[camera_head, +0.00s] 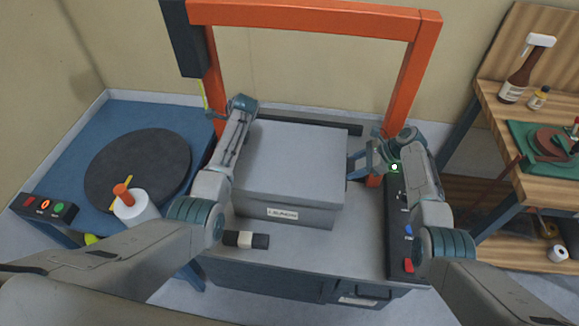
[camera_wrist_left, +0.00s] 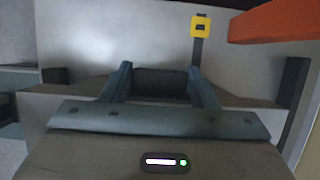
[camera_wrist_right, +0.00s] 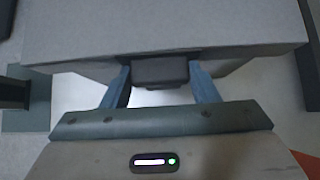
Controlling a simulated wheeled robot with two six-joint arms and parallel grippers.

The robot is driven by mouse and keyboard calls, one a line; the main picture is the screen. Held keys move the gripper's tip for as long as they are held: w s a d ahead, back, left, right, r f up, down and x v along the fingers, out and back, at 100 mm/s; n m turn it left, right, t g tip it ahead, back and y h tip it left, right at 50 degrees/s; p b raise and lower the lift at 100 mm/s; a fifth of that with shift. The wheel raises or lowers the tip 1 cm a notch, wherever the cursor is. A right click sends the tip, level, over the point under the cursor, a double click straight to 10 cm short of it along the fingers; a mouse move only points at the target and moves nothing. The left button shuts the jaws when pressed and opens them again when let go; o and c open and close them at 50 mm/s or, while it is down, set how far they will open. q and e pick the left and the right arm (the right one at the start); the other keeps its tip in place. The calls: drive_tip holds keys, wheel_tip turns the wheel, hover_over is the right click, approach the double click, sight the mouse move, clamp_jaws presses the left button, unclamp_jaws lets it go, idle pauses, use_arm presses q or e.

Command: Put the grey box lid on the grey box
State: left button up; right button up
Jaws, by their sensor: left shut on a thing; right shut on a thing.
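The grey box lid (camera_head: 292,160) is a flat grey slab over the grey box (camera_head: 318,216), whose front carries a white label. The lid lies level and lined up with the box; I cannot tell whether it is fully seated. My left gripper (camera_head: 246,108) is at the lid's left side, shut on a dark handle (camera_wrist_left: 160,82) there. My right gripper (camera_head: 354,164) is at the right side, shut on the dark handle (camera_wrist_right: 160,72) there. In the right wrist view, the lid (camera_wrist_right: 160,30) fills the top.
An orange frame (camera_head: 310,17) stands over the bench behind the box. A dark panel with coloured buttons (camera_head: 398,235) lies at right.

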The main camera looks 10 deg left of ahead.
use_arm(q)
drive_tip(key=o, duration=1.1)
drive_tip(key=shift+f, duration=0.1)
use_arm(e)
drive_tip(key=o, duration=1.1)
use_arm(q)
drive_tip(key=v, duration=1.2)
use_arm(e)
drive_tip(key=v, duration=1.2)
drive_tip(key=shift+f, duration=0.1)
